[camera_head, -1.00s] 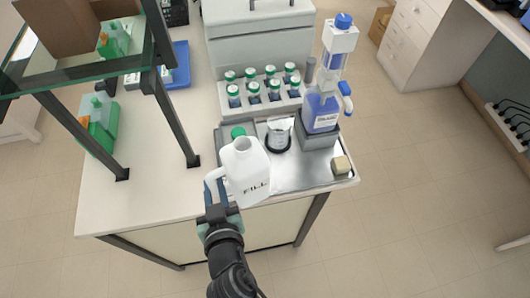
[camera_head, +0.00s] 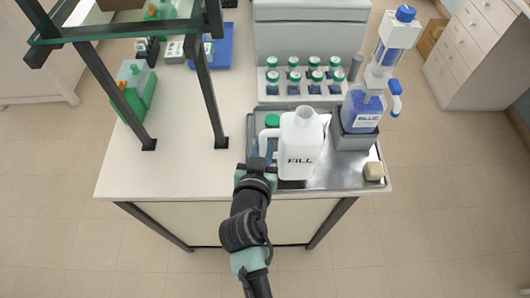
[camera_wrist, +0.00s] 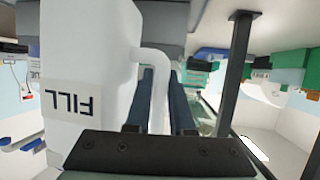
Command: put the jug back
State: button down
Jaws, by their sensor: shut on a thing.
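The white jug (camera_head: 300,148) with a "FILL" label stands upright over the front of the metal tray (camera_head: 347,178), its open mouth up. I cannot tell whether its base touches the tray. My gripper (camera_head: 262,152) is at the jug's left side, shut on its handle. In the wrist view, which is upside down, the jug (camera_wrist: 85,45) fills the left, and its handle (camera_wrist: 155,62) passes between the two blue fingers of my gripper (camera_wrist: 163,100). The jug hides part of the tray behind it.
A green cap (camera_head: 272,120) shows behind the handle. Several green-capped bottles (camera_head: 314,88) stand in a rack behind. A shelf post (camera_head: 207,110) rises at left; the counter between is clear.

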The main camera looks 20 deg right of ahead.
jog(key=shift+f, duration=1.4)
jog(key=shift+f+b, duration=0.15)
jog(key=shift+b, duration=0.15)
jog(key=c, duration=0.8)
grip_release()
jog(key=shift+b+v, duration=0.75)
jog(key=shift+v, duration=5.3)
